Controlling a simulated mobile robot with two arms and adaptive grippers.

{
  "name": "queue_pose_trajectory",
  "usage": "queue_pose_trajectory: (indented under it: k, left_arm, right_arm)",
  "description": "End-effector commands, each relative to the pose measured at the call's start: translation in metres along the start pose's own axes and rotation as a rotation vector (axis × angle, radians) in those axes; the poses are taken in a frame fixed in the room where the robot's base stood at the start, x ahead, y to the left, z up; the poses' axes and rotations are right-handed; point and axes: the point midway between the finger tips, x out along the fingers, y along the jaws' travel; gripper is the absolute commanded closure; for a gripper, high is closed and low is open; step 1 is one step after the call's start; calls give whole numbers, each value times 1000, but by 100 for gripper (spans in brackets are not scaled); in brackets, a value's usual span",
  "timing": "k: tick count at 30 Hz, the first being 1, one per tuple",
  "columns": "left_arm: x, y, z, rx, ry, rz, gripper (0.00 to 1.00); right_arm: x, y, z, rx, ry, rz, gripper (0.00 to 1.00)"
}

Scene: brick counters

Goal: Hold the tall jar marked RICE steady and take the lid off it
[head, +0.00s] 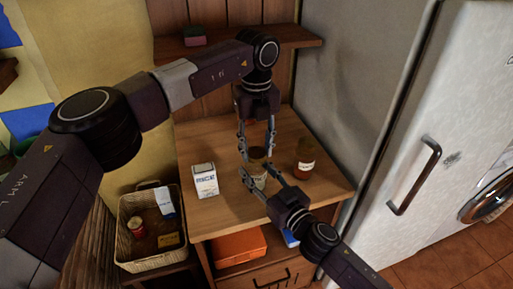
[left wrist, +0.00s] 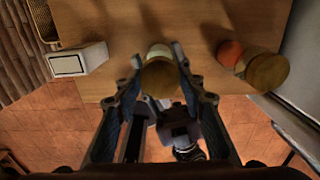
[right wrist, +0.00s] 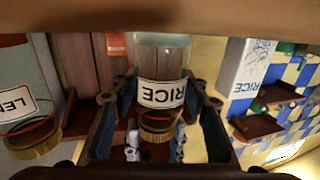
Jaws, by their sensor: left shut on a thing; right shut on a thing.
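The tall clear jar marked RICE (head: 259,177) stands upright on the wooden counter top. In the right wrist view the jar (right wrist: 162,62) shows upside down, its label facing my gripper. Its tan round lid (left wrist: 160,77) sits at the jar's mouth; I see no clear gap under it. My left gripper (head: 257,150) comes from above and is shut on the lid, with a finger on each side. My right gripper (head: 257,181) comes from the front right and is shut on the jar's body. The fingers hide part of the jar.
A second jar with a tan lid, its label starting LEN (right wrist: 17,104), stands to the right in the head view (head: 305,158). A white box marked RICE (head: 205,180) stands left. A wicker basket (head: 127,209) is lower left, a white fridge (head: 385,100) right.

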Motion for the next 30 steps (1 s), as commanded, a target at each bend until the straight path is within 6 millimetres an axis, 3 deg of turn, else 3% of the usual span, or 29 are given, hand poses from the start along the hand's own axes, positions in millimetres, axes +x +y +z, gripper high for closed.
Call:
queue_pose_trajectory:
  k: [30]
  left_arm:
    - [-22, 0, 0, 1, 0, 0, 92]
  right_arm:
    - [0, 0, 0, 1, 0, 0, 100]
